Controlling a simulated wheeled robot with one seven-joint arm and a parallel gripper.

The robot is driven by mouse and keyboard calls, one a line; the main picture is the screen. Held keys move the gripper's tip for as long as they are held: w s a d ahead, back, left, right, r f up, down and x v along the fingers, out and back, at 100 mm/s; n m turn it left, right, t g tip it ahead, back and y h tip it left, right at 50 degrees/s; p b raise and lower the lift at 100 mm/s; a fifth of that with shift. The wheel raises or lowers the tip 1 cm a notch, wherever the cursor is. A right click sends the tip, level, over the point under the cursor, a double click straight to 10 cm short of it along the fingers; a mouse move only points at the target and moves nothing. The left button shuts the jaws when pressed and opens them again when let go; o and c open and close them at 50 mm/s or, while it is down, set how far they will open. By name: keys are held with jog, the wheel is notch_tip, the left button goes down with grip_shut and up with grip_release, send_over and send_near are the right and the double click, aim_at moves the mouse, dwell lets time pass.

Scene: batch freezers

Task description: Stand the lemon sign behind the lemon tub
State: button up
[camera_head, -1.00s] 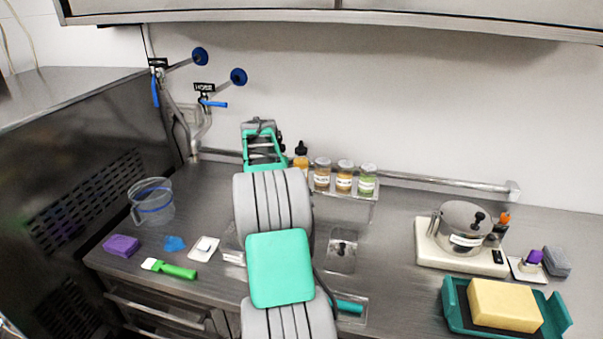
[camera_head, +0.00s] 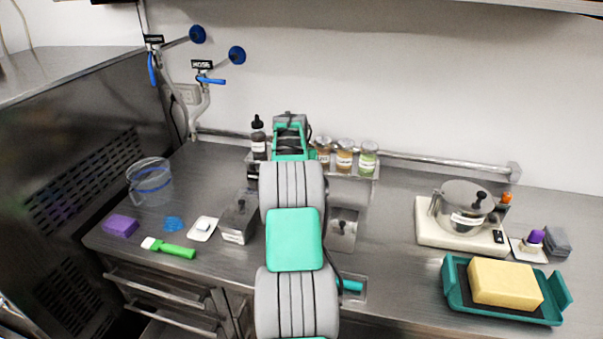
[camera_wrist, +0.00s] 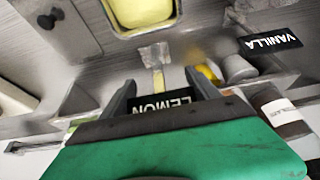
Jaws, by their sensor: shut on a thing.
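The lemon sign (camera_wrist: 165,101) is a small black plate with white lettering, upside down in the wrist view. My gripper (camera_wrist: 160,84) is shut on it, with one dark finger at each side. A yellow-filled tub (camera_wrist: 140,12) with a steel rim shows at the top edge of the wrist view, apart from the sign; its label is not readable, so I cannot confirm that it is the lemon tub. In the head view my arm hides the sign and the fingers. My wrist is over the back of the counter, by the jar shelf.
A black vanilla sign (camera_wrist: 270,42) is at the right of the wrist view. Jars (camera_head: 345,155) and a dark dropper bottle (camera_head: 258,142) stand at the back rail. A labelled steel box (camera_head: 238,220) is left of my arm. A pot (camera_head: 466,205) stands at right.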

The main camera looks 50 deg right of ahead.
notch_tip(320, 180, down, 6)
jog(key=b, duration=0.3)
jog(key=shift+f+b, duration=0.25)
jog(key=shift+b, duration=0.05)
jog(key=o, duration=1.7)
jog(key=shift+o, duration=0.3)
jog(key=shift+r+p, duration=2.75)
jog(key=shift+r, duration=1.75)
